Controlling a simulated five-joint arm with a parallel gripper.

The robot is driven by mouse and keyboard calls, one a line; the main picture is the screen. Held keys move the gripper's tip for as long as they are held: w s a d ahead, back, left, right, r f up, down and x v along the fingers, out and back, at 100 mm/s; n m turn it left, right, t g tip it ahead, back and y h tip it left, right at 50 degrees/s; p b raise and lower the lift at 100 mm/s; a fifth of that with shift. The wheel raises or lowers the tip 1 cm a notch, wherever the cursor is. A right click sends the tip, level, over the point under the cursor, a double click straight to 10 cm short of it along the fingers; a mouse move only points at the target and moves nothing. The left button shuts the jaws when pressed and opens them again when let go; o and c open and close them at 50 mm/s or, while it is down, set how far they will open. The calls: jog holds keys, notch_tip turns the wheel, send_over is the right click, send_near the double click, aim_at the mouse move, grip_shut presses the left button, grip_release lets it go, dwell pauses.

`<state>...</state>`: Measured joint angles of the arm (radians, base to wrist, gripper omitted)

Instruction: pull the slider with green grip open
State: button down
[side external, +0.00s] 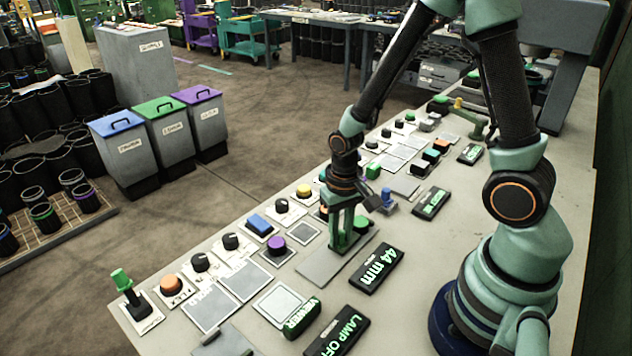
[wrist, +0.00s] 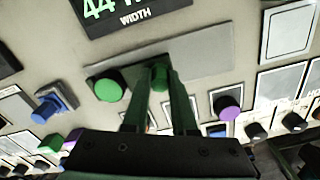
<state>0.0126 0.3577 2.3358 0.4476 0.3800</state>
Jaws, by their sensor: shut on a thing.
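A slider with a green grip (wrist: 159,77) sits on a bare grey plate (side external: 318,268), which also shows in the wrist view (wrist: 205,50). My gripper (side external: 343,245) points down at this plate, its green fingers closed on the grip from both sides. In the wrist view the fingertips (wrist: 160,75) flank the grip; only its top shows between them. In the side external view the fingers hide most of the grip. A round green knob (wrist: 108,87) stands close beside the fingers, and it also shows in the side external view (side external: 361,225).
A "44 mm" width display (side external: 377,268) lies beside the plate. A purple knob (side external: 276,244) and a blue button (side external: 260,224) stand left of my gripper, and a blue control (side external: 388,200) stands to its right. Bench surface near the displays is bare.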

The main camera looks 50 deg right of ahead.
dwell(0.8)
jog(key=shift+a, duration=1.7)
jog(key=c, duration=0.7)
grip_release()
jog(key=shift+d+r, duration=0.1)
jog(key=shift+r, duration=0.05)
notch_tip(320, 180, up, 12)
jog(key=shift+f, duration=0.1)
